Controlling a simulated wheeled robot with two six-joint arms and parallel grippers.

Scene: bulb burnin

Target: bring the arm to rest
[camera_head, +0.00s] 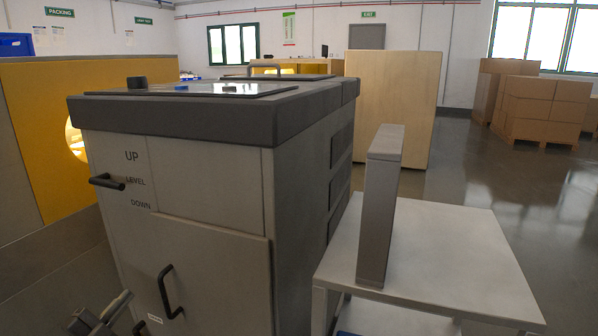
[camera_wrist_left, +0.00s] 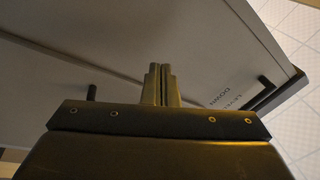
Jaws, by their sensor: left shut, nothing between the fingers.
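My left gripper (camera_head: 101,316) shows at the bottom left of the head view, low in front of the grey machine cabinet (camera_head: 190,255). In the left wrist view my left gripper (camera_wrist_left: 161,82) has its two fingers together, with nothing between them. It points toward the cabinet front (camera_wrist_left: 200,45) and appears apart from both dark handles. The lever (camera_head: 108,182) sticks out beside the word LEVEL, between UP and DOWN. My right gripper is in neither view.
A black door handle (camera_head: 168,292) juts from the cabinet near my left gripper. A white table (camera_head: 440,245) with a tall grey box (camera_head: 381,205) stands to the right. A yellow panel (camera_head: 40,120) is at the left. Open floor (camera_head: 520,185) lies beyond the table.

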